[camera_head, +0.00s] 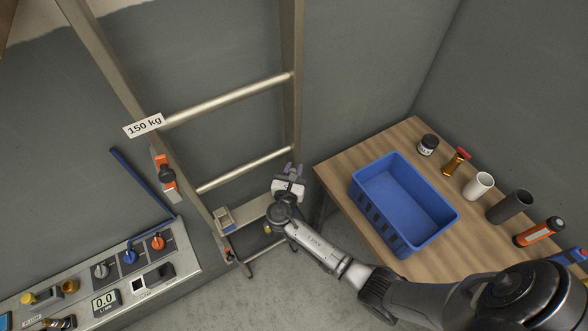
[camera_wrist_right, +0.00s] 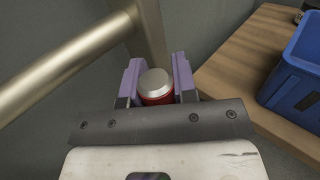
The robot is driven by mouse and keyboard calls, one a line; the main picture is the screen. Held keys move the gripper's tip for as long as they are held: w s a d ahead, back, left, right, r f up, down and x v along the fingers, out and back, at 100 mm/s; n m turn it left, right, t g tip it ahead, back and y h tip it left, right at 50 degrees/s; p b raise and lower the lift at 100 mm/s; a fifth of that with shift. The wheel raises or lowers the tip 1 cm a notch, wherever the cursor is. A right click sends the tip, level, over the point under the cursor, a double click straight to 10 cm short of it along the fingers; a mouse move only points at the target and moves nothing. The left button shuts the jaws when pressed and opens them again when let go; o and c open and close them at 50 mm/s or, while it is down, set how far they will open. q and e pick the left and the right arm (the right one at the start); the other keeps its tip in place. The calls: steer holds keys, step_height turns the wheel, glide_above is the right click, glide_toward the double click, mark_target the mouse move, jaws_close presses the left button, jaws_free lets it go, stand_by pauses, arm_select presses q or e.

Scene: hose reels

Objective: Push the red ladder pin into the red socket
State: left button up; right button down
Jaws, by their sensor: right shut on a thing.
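My right gripper (camera_head: 293,169) is beside the lower part of the ladder's right rail (camera_head: 293,60). In the right wrist view its purple fingers stand on both sides of a red pin (camera_wrist_right: 156,98) with a silver round top (camera_wrist_right: 155,82), and they are shut on it. The pin is close to the ladder rail (camera_wrist_right: 150,35) there; I cannot tell whether it touches it. The head view does not show the pin clearly. I cannot make out a red socket in either view. My left gripper is not in view.
A wooden table (camera_head: 340,170) at the right bears a blue crate (camera_head: 437,227), a jar (camera_head: 428,145), cups and bottles. A panel (camera_head: 75,306) with knobs is at lower left. An orange latch with a black knob (camera_head: 165,172) sits on the left rail.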

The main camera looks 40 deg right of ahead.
steer(key=shift+f+b, duration=0.35)
steer(key=shift+f, duration=0.2)
steer(key=c, duration=0.8)
jaws_free()
steer(key=b+v, duration=0.1)
steer(key=v, duration=1.2)
steer(key=shift+s+a, duration=0.25)
steer(key=shift+a, duration=0.1)
